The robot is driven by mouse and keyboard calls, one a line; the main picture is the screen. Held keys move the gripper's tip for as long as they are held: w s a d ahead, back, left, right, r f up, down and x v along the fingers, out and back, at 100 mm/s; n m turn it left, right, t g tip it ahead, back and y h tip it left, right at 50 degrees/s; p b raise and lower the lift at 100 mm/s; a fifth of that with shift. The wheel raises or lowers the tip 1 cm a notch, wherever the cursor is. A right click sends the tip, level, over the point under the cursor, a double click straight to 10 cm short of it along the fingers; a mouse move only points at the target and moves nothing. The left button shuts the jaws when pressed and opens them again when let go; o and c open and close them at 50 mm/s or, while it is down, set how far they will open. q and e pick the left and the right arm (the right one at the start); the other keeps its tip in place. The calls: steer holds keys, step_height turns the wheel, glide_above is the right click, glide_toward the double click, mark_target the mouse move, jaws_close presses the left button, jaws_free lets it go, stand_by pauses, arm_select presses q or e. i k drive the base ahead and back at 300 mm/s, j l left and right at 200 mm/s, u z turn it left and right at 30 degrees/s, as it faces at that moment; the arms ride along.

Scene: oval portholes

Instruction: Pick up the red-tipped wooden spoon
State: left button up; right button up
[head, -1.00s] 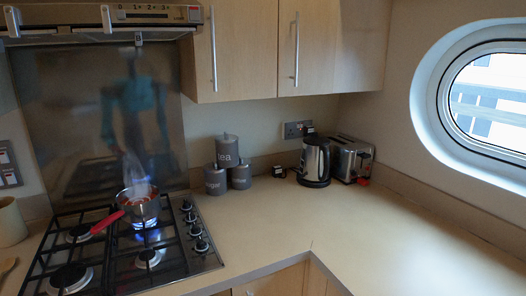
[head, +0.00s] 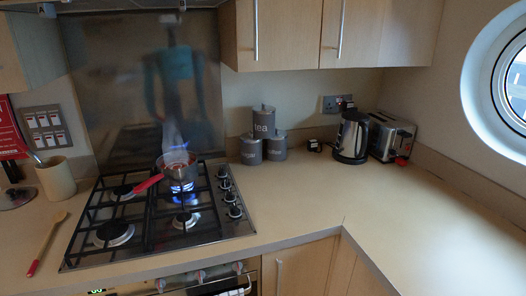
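The red-tipped wooden spoon (head: 47,243) lies on the worktop at the left, beside the hob. Its wooden bowl end points toward the back and its red tip toward the front edge. Nothing covers it. Neither of my grippers shows in the head view.
A cream pot (head: 56,178) stands behind the spoon. Canisters (head: 264,123), a kettle (head: 351,137) and a toaster (head: 391,135) stand at the back. The right worktop is clear.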

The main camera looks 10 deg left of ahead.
mark_target(58, 217)
steer(key=u, duration=1.7)
